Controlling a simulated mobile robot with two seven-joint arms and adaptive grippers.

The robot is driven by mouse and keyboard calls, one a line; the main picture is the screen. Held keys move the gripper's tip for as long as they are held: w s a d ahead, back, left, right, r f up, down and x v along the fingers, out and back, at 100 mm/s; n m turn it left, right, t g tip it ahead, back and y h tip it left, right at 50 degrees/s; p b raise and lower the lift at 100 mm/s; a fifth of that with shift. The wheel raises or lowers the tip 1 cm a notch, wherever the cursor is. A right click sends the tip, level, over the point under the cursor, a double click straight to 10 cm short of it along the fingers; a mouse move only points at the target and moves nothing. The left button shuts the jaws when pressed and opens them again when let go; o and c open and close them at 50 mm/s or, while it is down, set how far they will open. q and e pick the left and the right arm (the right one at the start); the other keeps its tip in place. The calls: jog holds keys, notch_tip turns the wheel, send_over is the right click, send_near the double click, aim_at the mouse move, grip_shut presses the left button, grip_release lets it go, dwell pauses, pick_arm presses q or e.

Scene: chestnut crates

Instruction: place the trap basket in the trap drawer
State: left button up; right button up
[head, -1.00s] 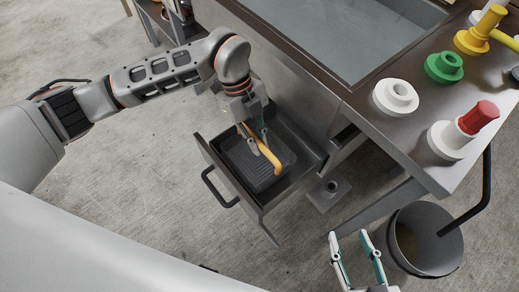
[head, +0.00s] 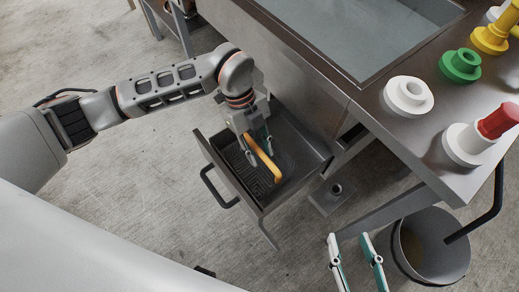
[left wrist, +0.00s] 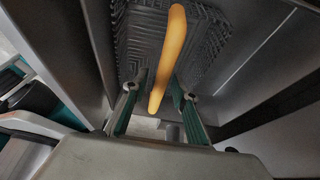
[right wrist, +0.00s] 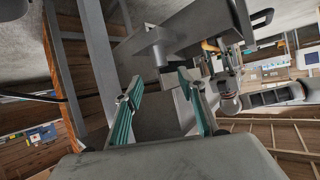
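The trap basket (head: 256,184) is a dark, ridged basket with an orange-yellow handle (head: 265,161). It sits down inside the pulled-out trap drawer (head: 227,180), a grey metal drawer under the sink counter. In the left wrist view the basket (left wrist: 205,45) lies below, with its handle (left wrist: 172,50) running between my fingers. My left gripper (head: 261,156) is over the basket, its fingers (left wrist: 159,78) apart on both sides of the handle with gaps visible. My right gripper (head: 349,239) is open and empty, low beside the counter; it also shows in the right wrist view (right wrist: 161,78).
The counter holds a sink (head: 365,35) and white, green, yellow and red knob-like pieces, including a white ring (head: 408,96). A grey bucket (head: 432,245) stands on the floor near my right gripper. Open floor lies left of the drawer.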

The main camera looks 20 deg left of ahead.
pick_arm(q)
jog(key=shift+r, duration=0.2)
jog(key=p+v, duration=0.1)
jog(key=v, duration=0.4)
jog(key=shift+w+d, duration=0.1)
jog(key=p+v, duration=0.2)
jog(key=v, duration=0.3)
jog(key=shift+r, duration=0.35)
jog(key=shift+a+r, duration=0.45)
jog(key=shift+r, duration=0.05)
pick_arm(e)
jog(key=d, duration=0.1)
jog(key=s+d+f, duration=0.1)
jog(key=f+n, duration=0.1)
jog(key=shift+s+d+g+h, duration=0.25)
jog(key=shift+d+g+h, duration=0.15)
